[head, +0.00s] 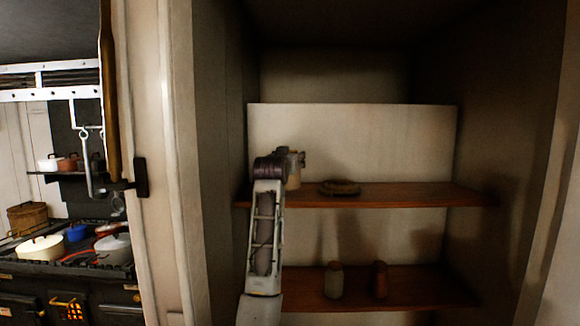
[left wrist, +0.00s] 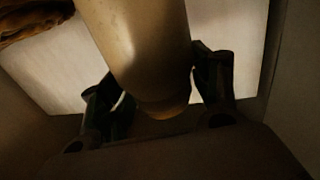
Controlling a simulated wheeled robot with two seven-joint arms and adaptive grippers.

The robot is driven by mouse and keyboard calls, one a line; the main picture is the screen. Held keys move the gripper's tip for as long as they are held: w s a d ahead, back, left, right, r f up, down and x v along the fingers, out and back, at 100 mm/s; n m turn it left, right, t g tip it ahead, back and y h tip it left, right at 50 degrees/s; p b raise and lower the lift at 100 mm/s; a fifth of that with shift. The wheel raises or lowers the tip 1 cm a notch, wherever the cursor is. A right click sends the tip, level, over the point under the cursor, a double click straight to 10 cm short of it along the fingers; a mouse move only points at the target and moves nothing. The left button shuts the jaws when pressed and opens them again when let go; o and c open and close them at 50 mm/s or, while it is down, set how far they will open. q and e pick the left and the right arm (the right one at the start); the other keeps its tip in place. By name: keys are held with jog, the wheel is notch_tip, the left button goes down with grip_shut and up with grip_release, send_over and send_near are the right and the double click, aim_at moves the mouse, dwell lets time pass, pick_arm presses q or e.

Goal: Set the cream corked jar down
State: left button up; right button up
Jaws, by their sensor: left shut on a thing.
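The cream corked jar (head: 294,178) is at the left end of the upper wooden shelf (head: 400,195) in the head view, partly hidden by my arm. My left gripper (head: 297,160) is shut around its upper part. In the left wrist view the jar (left wrist: 140,45) fills the space between the two dark fingers of the gripper (left wrist: 155,88). The jar's base looks close to the shelf, but I cannot tell whether it touches. The cork is not clearly visible. My right gripper is not in view.
A flat round brown object (head: 340,187) lies on the upper shelf, right of the jar. The shelf's right part is clear. The lower shelf (head: 430,293) holds a grey jar (head: 334,281) and a brown jar (head: 380,279). The cupboard's left wall (head: 222,150) is close to my arm.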

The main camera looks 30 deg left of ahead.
pick_arm(q)
jog(key=shift+f, duration=1.05)
jog(key=shift+f, duration=0.1)
jog(key=o, duration=1.5)
jog(key=shift+c, duration=0.2)
jog(key=shift+f, duration=0.1)
jog(key=shift+s, duration=0.1)
jog(key=shift+b+v, duration=0.4)
jog(key=shift+v, duration=0.8)
jog(key=b+v, duration=0.3)
jog(key=v, duration=0.6)
jog(key=shift+s, duration=0.25)
jog(key=shift+d, duration=0.15)
